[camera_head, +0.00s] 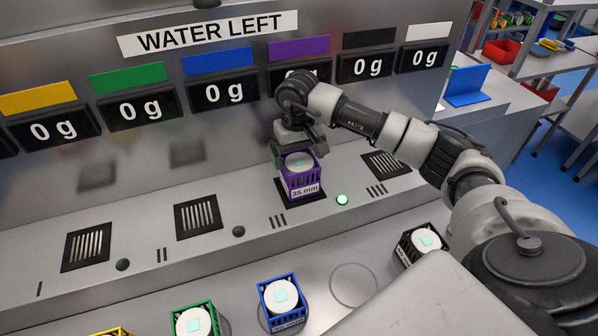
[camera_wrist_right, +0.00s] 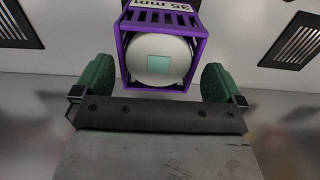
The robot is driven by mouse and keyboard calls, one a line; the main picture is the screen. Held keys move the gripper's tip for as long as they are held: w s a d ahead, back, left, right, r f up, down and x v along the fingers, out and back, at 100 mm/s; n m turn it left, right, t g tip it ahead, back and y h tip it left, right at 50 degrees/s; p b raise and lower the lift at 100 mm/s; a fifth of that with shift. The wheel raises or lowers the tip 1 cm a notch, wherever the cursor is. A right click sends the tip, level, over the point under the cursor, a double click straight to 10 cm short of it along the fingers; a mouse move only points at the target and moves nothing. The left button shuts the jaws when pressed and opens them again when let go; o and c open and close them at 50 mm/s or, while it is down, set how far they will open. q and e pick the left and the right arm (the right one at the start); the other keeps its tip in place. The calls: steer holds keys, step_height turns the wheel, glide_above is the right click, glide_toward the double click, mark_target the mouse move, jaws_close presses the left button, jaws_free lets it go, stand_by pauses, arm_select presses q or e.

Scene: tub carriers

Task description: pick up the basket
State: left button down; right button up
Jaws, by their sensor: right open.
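A purple basket (camera_head: 301,183) labelled "35 mm" stands on the slotted pad under the purple panel. It holds a white round piece with a pale teal square. My right gripper (camera_head: 299,150) is right at the basket from behind and above. In the right wrist view the basket (camera_wrist_right: 126,62) sits between the green fingertips of my right gripper (camera_wrist_right: 158,82), which are spread on either side with small gaps. Other baskets stand on the lower counter: blue (camera_head: 283,303), green (camera_head: 195,322), black (camera_head: 420,243) and, cut off, yellow (camera_head: 112,332). My left gripper is not in view.
Empty slotted pads (camera_head: 198,217) lie along the ledge on both sides of the purple basket. Behind them rises a panel with "0 g" displays (camera_head: 221,92). A green light (camera_head: 342,199) glows on the ledge. An empty ring (camera_head: 353,285) marks free counter.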

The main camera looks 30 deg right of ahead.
mark_target(299, 161)
steer(key=f+p, duration=0.2)
steer(key=f, duration=0.1)
steer(key=shift+s+f, duration=0.15)
steer(key=shift+s, duration=0.05)
steer(key=shift+d+f, duration=0.1)
steer(key=shift+f, duration=0.3)
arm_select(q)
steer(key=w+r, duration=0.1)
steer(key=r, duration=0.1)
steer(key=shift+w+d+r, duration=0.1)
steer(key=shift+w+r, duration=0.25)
arm_select(e)
steer(key=shift+c, duration=0.2)
steer(key=c, duration=0.9)
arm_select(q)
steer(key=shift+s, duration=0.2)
arm_select(e)
steer(key=shift+w, duration=0.1)
steer(key=shift+c, duration=0.9)
steer(key=shift+r, duration=0.1)
